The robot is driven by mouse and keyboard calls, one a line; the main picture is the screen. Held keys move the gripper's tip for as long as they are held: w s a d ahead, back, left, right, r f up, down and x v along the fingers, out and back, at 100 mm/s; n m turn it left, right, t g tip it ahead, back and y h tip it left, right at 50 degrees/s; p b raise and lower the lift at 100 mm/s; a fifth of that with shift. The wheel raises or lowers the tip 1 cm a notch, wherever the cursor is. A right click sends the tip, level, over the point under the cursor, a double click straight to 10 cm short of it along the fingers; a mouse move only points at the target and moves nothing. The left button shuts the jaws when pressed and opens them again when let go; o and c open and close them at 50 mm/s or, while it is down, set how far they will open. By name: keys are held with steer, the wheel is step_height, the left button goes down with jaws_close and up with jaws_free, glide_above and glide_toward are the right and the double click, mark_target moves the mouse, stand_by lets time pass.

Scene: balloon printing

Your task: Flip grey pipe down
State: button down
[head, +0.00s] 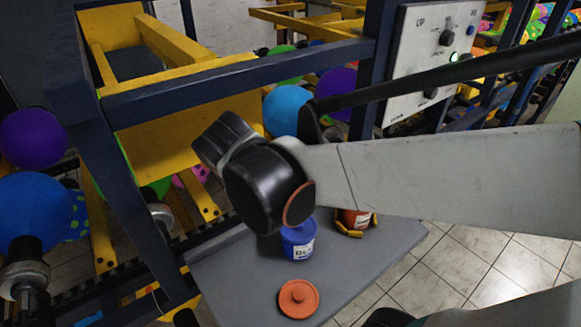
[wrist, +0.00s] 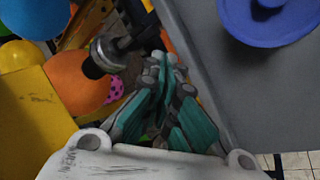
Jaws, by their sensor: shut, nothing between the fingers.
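No part is clearly marked as the grey pipe. The likeliest candidate is a grey metal nozzle with a dark stem (wrist: 104,54) in the wrist view, with an orange balloon (wrist: 75,84) beside it. My gripper (wrist: 167,62) is shut and empty, its teal-padded fingers together. Its tips appear just right of the nozzle's dark stem; I cannot tell whether they touch. In the head view my arm hides the fingers. A similar grey nozzle (head: 24,276) carries a blue balloon (head: 36,212) at the far left.
A grey table (head: 225,282) holds a blue pot (head: 298,242), an orange pot (head: 355,220) and an orange lid (head: 298,299). A blue lid (wrist: 268,18) shows in the wrist view. Dark blue frame bars (head: 235,78), yellow beams (head: 165,40) and a control panel (head: 432,55) stand close around.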

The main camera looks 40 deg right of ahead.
steer(key=w+d+f+n+g+h, duration=0.1)
steer(key=w+d+n+g+h, duration=0.2)
steer(key=w+d+n+h, duration=0.3)
steer(key=shift+w+d+f+n+g+h+p, duration=0.4)
steer(key=shift+n+h, duration=0.4)
steer(key=shift+n, duration=0.5)
steer(key=shift+s+d+r, duration=0.1)
steer(key=shift+s+d, duration=0.05)
steer(key=b+x, duration=0.3)
steer(key=x, duration=0.7)
steer(key=shift+r, duration=0.1)
steer(key=shift+r, duration=0.25)
